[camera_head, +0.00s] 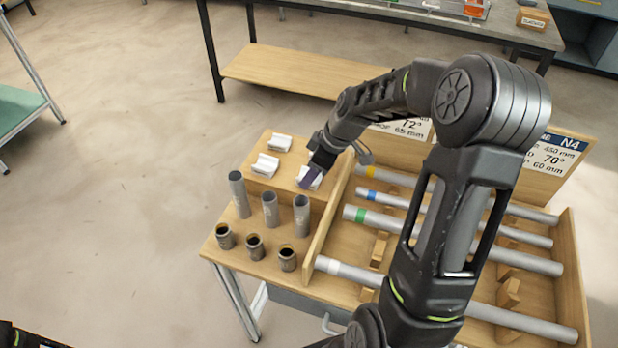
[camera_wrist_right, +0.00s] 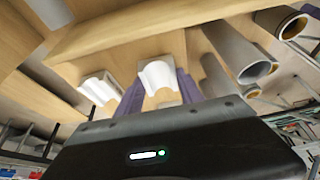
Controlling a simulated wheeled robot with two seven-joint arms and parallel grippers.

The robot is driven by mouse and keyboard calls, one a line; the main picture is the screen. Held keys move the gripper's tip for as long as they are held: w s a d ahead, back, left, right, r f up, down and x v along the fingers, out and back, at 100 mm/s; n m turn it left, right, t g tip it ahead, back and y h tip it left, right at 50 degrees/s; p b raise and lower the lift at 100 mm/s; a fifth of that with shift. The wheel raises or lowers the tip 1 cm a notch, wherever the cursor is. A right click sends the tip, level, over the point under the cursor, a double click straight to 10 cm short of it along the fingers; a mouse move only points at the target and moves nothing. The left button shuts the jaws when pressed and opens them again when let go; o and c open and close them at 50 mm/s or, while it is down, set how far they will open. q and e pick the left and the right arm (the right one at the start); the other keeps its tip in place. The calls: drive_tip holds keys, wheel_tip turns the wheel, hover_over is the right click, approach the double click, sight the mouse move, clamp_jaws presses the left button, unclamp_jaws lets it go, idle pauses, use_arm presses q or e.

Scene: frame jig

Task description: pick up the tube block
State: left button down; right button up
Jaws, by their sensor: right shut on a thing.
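Three white tube blocks are in the head view. One (camera_head: 280,142) sits at the back of the raised wooden step, and another (camera_head: 265,165) sits in front of it to the left. My right gripper (camera_head: 311,178) comes down over the third block (camera_head: 301,172) at the step's right end. Its purple fingers are shut on that block, which they partly hide. In the right wrist view the held block (camera_wrist_right: 158,76) shows between the fingers (camera_wrist_right: 158,92), with another white block (camera_wrist_right: 100,87) to the left. I cannot tell whether the held block touches the step.
Several grey upright tubes (camera_head: 270,210) and dark short cups (camera_head: 255,247) stand in front of the step. A wooden divider (camera_head: 325,228) separates them from a rack of long banded pipes (camera_head: 347,272) on the right, under my right arm. A sign board (camera_head: 560,160) stands behind.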

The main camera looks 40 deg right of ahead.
clamp_jaws()
wheel_tip(320, 180, up, 10)
drive_tip(key=b, duration=0.1)
idle(0.4)
idle(0.5)
